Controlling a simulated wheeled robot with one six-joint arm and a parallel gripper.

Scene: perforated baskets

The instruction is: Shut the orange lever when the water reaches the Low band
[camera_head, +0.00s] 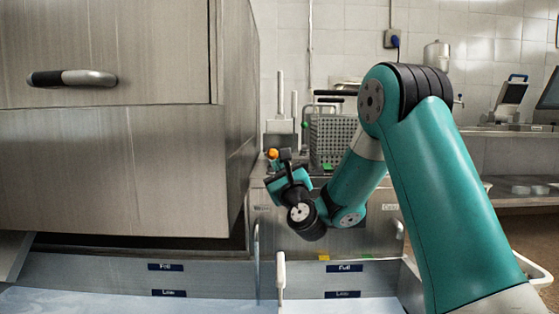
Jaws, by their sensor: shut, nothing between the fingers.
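The orange lever shows as a small orange knob (272,153) near the middle of the head view. My gripper (286,155) is shut and empty, its dark fingertips beside the knob's right side; I cannot tell whether they touch it. The lever's stem is mostly hidden behind my gripper. Pale blue water (110,303) lies in the left basin, its edge at about the lower edge of the Low label (169,293). Water (345,306) in the right basin also lies close below its Low label (342,294). Both Full labels are clear of the water.
A large steel cabinet (120,160) with a bar handle fills the left side. A grey perforated basket (332,138) stands behind my arm. A pale upright handle (281,272) rises between the basins. A steel counter (500,155) stands at the right.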

